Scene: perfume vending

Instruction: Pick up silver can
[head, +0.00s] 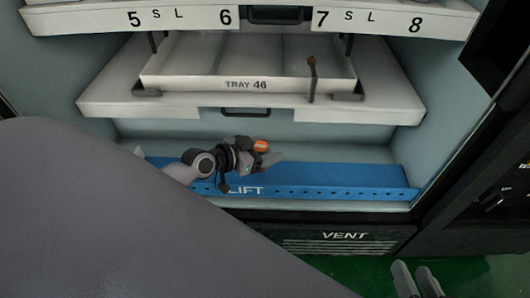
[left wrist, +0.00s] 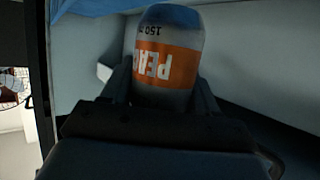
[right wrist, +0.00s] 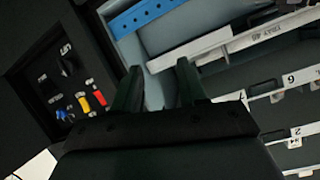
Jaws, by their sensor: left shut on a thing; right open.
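The silver can (left wrist: 170,98) has an orange band with upside-down lettering and "150" on it. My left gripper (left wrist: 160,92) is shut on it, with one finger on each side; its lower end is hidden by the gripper. In the head view the can's orange part (head: 261,146) shows at my left gripper (head: 262,158), over the blue lift shelf (head: 340,181). I cannot tell whether the can touches the shelf. My right gripper (head: 418,281) is at the lower right of the head view. In the right wrist view it (right wrist: 157,85) is open and empty.
Above the lift, a white tray marked 46 (head: 205,84) sits on a white shelf, with a small brown-topped post (head: 312,75) at its front. A numbered white shelf (head: 350,20) is higher up. A dark control panel (right wrist: 75,75) stands beside the lift bay. The lift's right half looks clear.

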